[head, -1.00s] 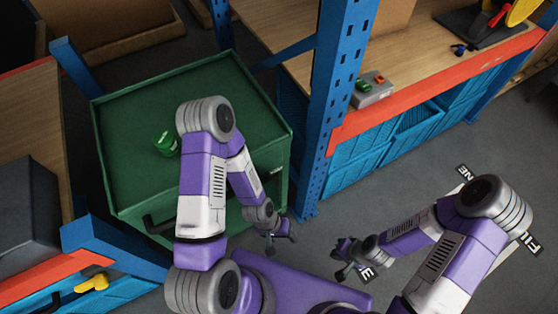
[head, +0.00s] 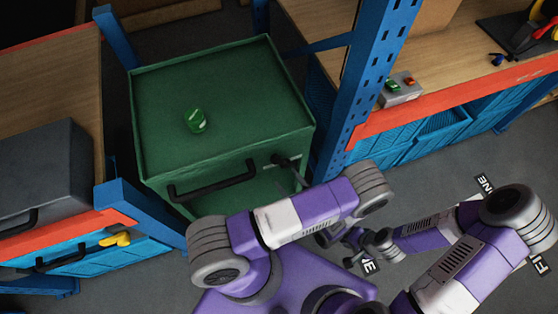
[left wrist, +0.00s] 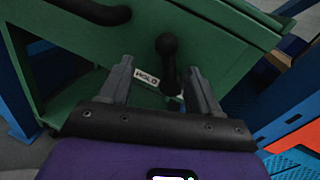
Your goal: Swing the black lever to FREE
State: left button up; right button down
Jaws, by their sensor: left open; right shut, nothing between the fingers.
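The black lever (head: 284,161) is on the front of the green cabinet (head: 225,172), right of its long black handle. In the left wrist view the lever (left wrist: 168,62) has a round knob, and a white HOLD label (left wrist: 146,77) is just left of its shaft. My left gripper (left wrist: 160,67) is open, with one finger on each side of the lever's lower part. I cannot tell whether they touch. In the head view my left arm mostly hides this gripper. No FREE label is readable. My right gripper (head: 354,253) is shut and empty, low and away from the cabinet.
A blue rack post (head: 366,85) rises close to the cabinet's right. A grey button box (head: 401,90) is on the right shelf. A grey case (head: 45,175) is at left. Open floor lies at right.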

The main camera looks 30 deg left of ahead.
aim_at(280, 162)
pick_arm(q)
jog(key=x, duration=0.7)
jog(key=shift+w+r+t, duration=0.3)
jog(key=shift+w+t, duration=0.1)
jog(key=shift+w, duration=0.1)
grip_shut()
